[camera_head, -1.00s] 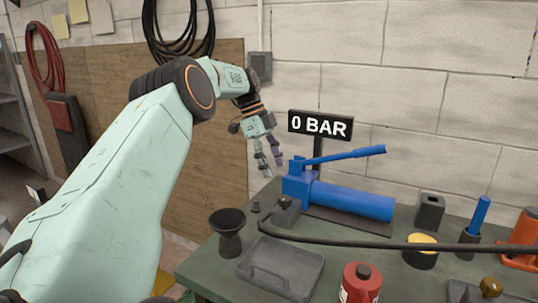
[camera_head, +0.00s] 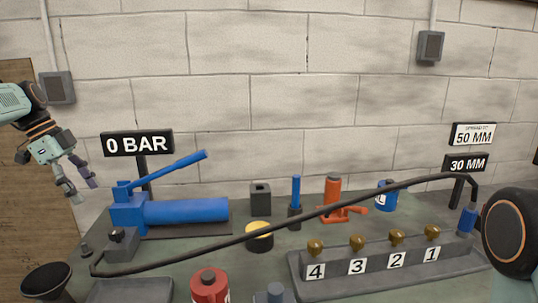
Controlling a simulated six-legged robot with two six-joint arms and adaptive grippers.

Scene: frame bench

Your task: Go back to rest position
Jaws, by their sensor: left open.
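My left gripper (camera_head: 81,190) is at the left edge, in the air in front of the wall and left of the blue hand pump (camera_head: 185,211). Its two fingers point down and are spread apart, with nothing between them. Only the wrist end of that arm shows. On the right, part of my right arm (camera_head: 512,232) shows as a dark joint with an orange ring; its gripper is out of view.
The bench holds a "0 BAR" sign (camera_head: 138,143), a black funnel (camera_head: 46,281), a red can (camera_head: 209,286), an orange jack (camera_head: 333,197) and a numbered rack (camera_head: 375,284) with brass fittings. A black hose (camera_head: 330,207) crosses above the bench to the right.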

